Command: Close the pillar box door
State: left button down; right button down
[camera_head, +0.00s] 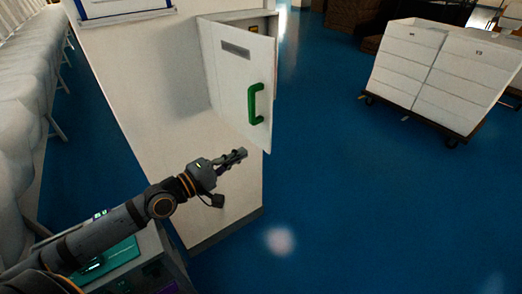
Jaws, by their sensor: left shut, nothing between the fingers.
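The pillar box door (236,77) is a white panel with a green handle (256,104) and a grey slot near its top. It stands open, swung out from the box (262,22) on the white pillar (150,95). My left gripper (243,153) is shut and empty. In the picture it is just below the door's lower edge, in front of the pillar. I cannot tell its exact distance from the door. The inside of the box is mostly hidden behind the door. My right gripper is not in view.
A wheeled cart (419,112) with stacked white boxes (443,70) stands at the upper right. White covered items (24,110) line the left side. Brown boxes (352,15) are at the back. The blue floor (370,210) right of the pillar is clear.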

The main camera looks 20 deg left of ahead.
aim_at(269, 137)
pick_arm(q)
jog(key=x, duration=0.7)
jog(key=shift+d+r+b, duration=0.1)
jog(key=shift+r+b, duration=0.05)
jog(key=shift+b, duration=0.2)
jog(key=shift+w+d, duration=0.4)
jog(key=shift+w, duration=0.15)
